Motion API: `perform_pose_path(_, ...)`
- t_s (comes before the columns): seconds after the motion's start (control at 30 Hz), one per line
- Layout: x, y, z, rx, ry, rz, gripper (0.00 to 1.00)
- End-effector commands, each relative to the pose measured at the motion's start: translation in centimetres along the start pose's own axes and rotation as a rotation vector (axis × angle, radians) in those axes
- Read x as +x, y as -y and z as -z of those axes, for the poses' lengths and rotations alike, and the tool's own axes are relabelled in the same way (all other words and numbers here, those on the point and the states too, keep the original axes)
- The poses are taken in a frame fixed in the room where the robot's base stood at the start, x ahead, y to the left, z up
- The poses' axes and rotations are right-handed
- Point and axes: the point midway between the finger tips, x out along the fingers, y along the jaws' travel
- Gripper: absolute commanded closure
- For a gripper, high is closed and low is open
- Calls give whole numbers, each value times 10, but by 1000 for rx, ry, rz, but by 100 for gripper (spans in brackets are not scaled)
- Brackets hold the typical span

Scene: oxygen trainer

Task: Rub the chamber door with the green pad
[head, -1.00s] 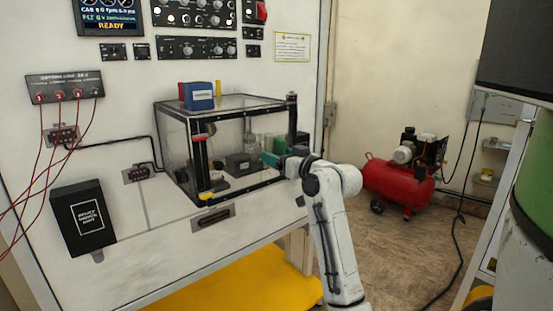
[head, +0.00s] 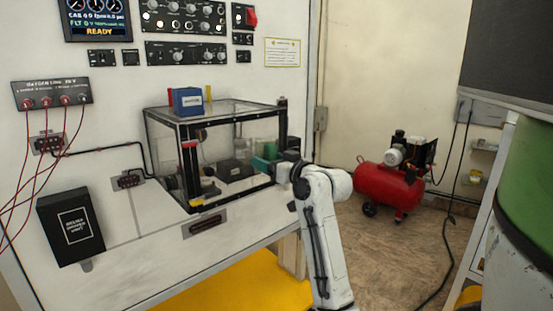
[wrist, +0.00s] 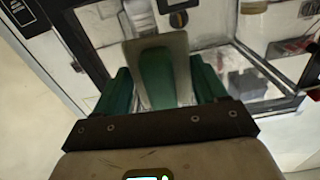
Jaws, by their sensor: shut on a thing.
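The chamber (head: 218,110) is a clear box with a black frame on the bench. Its clear front panel (head: 225,150), which looks like the door, has a red part and a yellow part near its left post. My gripper (head: 272,158) is at the right end of that front, by the right post. In the wrist view my gripper (wrist: 160,85) has its two teal fingers on either side of the green pad (wrist: 157,75), with a pale plate around it, and is shut on it. I cannot tell whether the pad touches the panel.
A blue box (head: 186,101) stands on the chamber's top. A black unit (head: 71,228) and red cables (head: 42,160) are at the left. A red compressor (head: 390,188) stands on the floor at the right. A green drum (head: 535,190) is at the right edge.

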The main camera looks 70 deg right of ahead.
Motion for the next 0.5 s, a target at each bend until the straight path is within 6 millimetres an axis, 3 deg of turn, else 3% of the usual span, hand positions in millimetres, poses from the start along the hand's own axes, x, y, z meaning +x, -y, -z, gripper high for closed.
perform_pose_path(0.5,-1,29,-2,1,2,4,53)
